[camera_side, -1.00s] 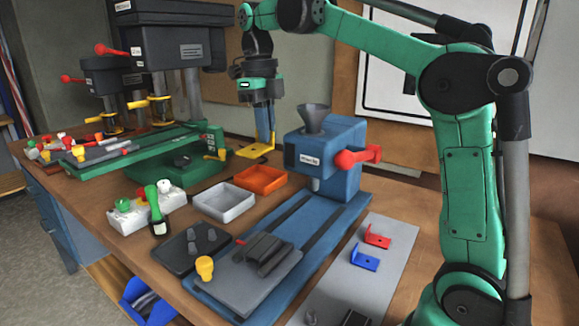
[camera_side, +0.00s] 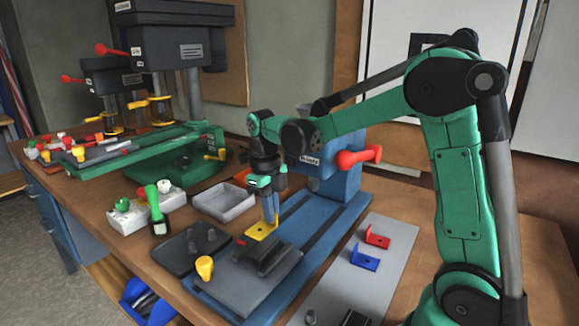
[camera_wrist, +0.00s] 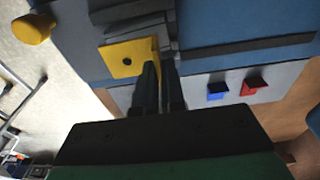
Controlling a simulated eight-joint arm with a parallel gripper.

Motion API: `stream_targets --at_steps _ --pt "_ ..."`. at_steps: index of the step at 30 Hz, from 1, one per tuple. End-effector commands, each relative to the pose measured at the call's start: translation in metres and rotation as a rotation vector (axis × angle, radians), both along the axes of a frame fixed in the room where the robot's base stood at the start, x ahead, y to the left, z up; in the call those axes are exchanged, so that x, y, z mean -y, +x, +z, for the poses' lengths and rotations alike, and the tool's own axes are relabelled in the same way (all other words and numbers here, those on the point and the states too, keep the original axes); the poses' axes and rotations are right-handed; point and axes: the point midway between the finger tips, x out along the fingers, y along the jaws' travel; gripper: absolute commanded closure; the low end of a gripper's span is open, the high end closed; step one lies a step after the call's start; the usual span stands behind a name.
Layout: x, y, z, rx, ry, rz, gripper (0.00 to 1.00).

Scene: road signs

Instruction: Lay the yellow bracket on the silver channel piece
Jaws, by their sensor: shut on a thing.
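The yellow bracket (camera_side: 259,231) is an L shape, its flat plate roughly level with a hole in it. My gripper (camera_side: 269,214) is shut on its upright tab, from above. The channel piece (camera_side: 270,260) looks dark grey and lies on a grey plate on the blue machine base. The bracket is at the far end of the channel piece, over or very near it; I cannot tell if they touch. In the wrist view the bracket (camera_wrist: 124,59) sits left of my fingers (camera_wrist: 160,75), overlapping the end of the grey channel piece (camera_wrist: 135,22).
A yellow knob (camera_side: 204,267) stands at the plate's left corner. A dark tray (camera_side: 182,256) and a light grey tray (camera_side: 225,204) are to the left. A blue machine (camera_side: 338,175) with a red handle is behind. Red (camera_side: 377,238) and blue (camera_side: 364,261) brackets lie on the right.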

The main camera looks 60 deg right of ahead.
Motion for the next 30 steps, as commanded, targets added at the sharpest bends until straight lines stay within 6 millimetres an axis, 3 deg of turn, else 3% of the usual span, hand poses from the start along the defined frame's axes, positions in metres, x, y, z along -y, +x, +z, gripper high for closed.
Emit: stream_targets --at_steps 7,19,23,30 --pt "0.000 0.000 -0.031 0.000 0.000 0.000 1.00" --pt "0.000 0.000 -0.036 0.000 0.000 0.000 1.00" --pt "0.000 0.000 -0.036 0.000 0.000 0.000 0.64" --pt "0.000 0.000 -0.036 0.000 0.000 0.000 0.63"
